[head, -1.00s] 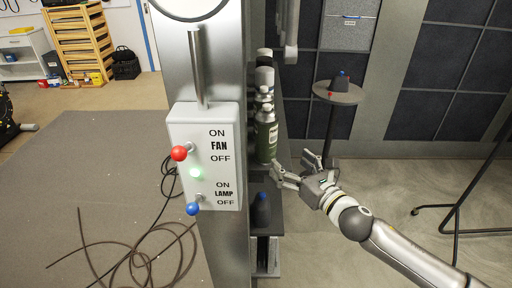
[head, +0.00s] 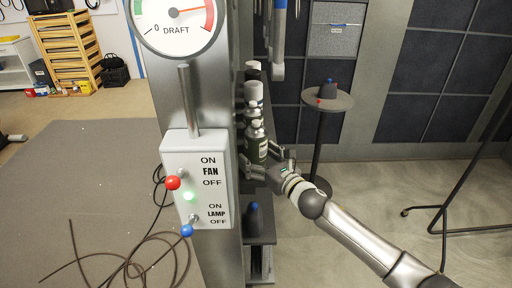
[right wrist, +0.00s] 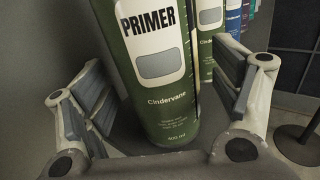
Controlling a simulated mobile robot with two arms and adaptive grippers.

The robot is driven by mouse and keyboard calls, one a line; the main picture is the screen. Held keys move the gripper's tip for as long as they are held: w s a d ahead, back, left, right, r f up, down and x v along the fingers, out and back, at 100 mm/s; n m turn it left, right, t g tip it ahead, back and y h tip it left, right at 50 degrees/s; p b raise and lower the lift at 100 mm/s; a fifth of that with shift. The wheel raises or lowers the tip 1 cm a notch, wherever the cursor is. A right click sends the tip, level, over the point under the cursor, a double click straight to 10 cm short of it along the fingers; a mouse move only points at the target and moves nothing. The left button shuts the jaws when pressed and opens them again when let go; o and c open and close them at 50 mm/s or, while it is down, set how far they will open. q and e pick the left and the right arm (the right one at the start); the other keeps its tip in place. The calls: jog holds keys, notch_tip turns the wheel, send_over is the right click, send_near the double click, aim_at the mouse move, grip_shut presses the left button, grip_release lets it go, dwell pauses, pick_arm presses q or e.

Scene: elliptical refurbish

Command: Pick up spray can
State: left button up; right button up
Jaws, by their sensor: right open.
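A dark green spray can (head: 256,144) with a pale top stands on a shelf beside the metal post. In the right wrist view the same can (right wrist: 160,100) shows large, upright, with a "PRIMER" label. My right gripper (head: 267,163) is open at the can's lower part. In the right wrist view its fingers (right wrist: 160,85) stand on either side of the can, with a visible gap at the right. The can's top is cut off in that view. My left gripper is not in view.
More cans (head: 253,95) stand in a row behind the front one; a second green can (right wrist: 208,50) is close behind it. The post with the switch box (head: 197,180) is just left. A small round table (head: 328,101) stands at the right rear.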

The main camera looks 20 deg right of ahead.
aim_at(256, 125)
jog(key=shift+w+a+f, duration=0.1)
jog(key=shift+w+a, duration=0.15)
jog(key=shift+w, duration=0.4)
jog(key=shift+s, duration=0.1)
jog(key=shift+c, duration=0.2)
jog(key=c, duration=1.2)
notch_tip(256, 125, up, 10)
jog(key=shift+r, duration=0.1)
jog(key=shift+d, duration=0.1)
jog(key=o, duration=0.6)
jog(key=shift+c, duration=0.2)
jog(key=c, duration=1)
